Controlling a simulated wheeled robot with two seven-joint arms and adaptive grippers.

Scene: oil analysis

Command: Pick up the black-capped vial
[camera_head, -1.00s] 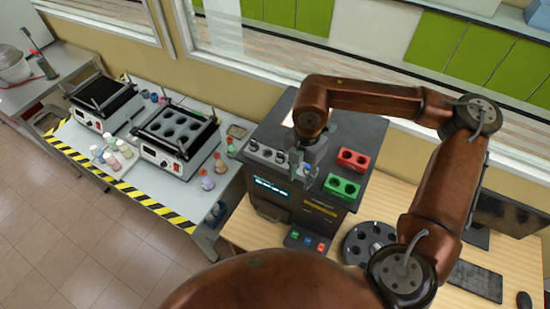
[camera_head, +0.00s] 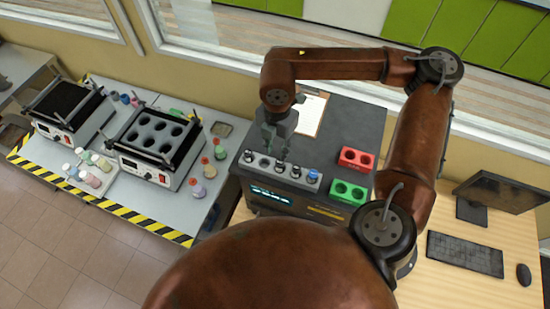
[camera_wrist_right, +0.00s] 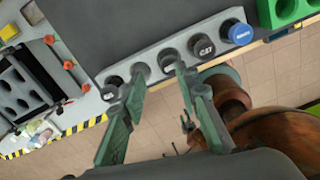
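A grey rack (camera_head: 287,181) stands on the front edge of a dark machine and holds several capped vials in a row. A black-capped vial (camera_wrist_right: 202,46) with white lettering sits beside a blue-capped vial (camera_wrist_right: 239,32); the blue one also shows in the head view (camera_head: 311,176). Another black-capped vial (camera_wrist_right: 112,91) is at the rack's other end. A dark cap (camera_wrist_right: 168,64) between them is partly covered by a fingertip. My right gripper (camera_head: 275,153) points down over the rack's middle. In the wrist view its fingers (camera_wrist_right: 158,79) are apart, with nothing held.
A red holder (camera_head: 356,159) and a green holder (camera_head: 348,192) sit right of the rack. A clipboard (camera_head: 311,114) lies behind my gripper. Left are a heater block (camera_head: 157,137) and small bottles. A monitor and keyboard (camera_head: 464,253) are on the right.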

